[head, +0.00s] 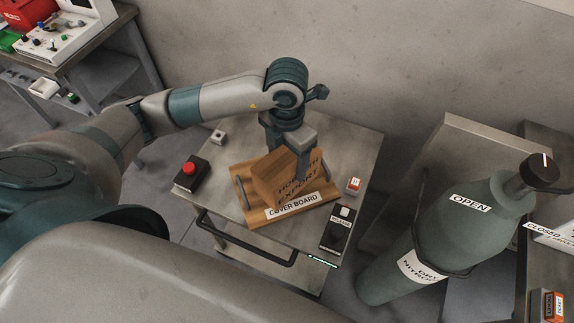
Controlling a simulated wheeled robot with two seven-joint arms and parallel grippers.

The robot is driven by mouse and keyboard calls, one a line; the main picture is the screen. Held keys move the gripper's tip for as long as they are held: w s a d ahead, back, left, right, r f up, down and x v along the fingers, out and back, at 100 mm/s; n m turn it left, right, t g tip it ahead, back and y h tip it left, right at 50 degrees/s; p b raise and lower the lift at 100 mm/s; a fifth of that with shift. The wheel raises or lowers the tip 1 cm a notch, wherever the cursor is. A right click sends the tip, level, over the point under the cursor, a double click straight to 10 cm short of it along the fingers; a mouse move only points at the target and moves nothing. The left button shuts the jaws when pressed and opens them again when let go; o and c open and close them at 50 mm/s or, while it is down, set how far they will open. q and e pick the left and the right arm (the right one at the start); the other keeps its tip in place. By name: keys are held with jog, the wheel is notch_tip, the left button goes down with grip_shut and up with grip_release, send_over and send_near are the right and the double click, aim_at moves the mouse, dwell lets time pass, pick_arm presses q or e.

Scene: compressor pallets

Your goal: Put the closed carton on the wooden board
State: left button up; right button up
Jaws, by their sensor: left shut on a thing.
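My left gripper (287,158) comes down over the cart and is shut on a brown block-like box (273,180). The box looks like the carton, but its lid and flaps are not clear. It is at the wooden board (244,208), which has a handle at its left side and a white COVER BOARD label. Dark lettering, partly hidden by the finger, reads EXPORT. I cannot tell whether the box touches the board. My right gripper is not in view.
The board lies on a grey cart (349,147). A red button box (191,173), a small orange-and-white box (354,185) and a black device (338,229) stand around it. A green gas cylinder (440,238) labelled OPEN stands at right. The cart top's back right is clear.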

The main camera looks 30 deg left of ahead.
pick_arm(q)
notch_tip(320, 180, down, 3)
jog(key=shift+r+p, duration=0.2)
jog(key=shift+p, duration=0.35)
jog(key=shift+f, duration=0.55)
jog(key=shift+f, duration=0.15)
jog(key=o, duration=2)
jog(key=shift+r, duration=0.2)
